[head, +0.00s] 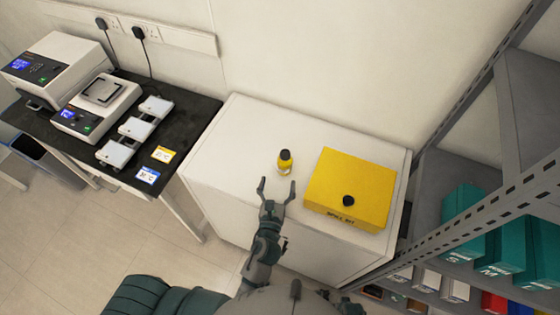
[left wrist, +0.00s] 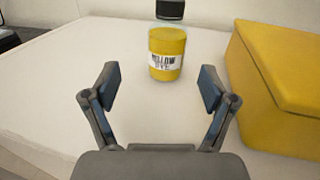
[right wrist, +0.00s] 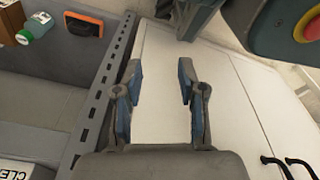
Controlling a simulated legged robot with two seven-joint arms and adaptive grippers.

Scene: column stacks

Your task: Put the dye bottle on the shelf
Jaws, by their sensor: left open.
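The dye bottle (head: 285,163) is yellow with a black cap and stands upright on the white cabinet top. In the left wrist view the bottle (left wrist: 167,55) shows a white label reading yellow dye; it stands just beyond the fingertips, between them in line. My left gripper (head: 276,188) is open and empty, short of the bottle and not touching it. It also shows in the left wrist view (left wrist: 158,85). The grey metal shelf (head: 500,215) stands at the right. My right gripper (right wrist: 160,78) is open and empty in the right wrist view, in front of the cabinet's white front.
A yellow spill kit box (head: 350,180) with a black knob sits right of the bottle. A dark bench (head: 185,115) with lab devices is at the left. Teal boxes (head: 500,245) fill part of the shelf. The cabinet top (head: 225,150) left of the bottle is clear.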

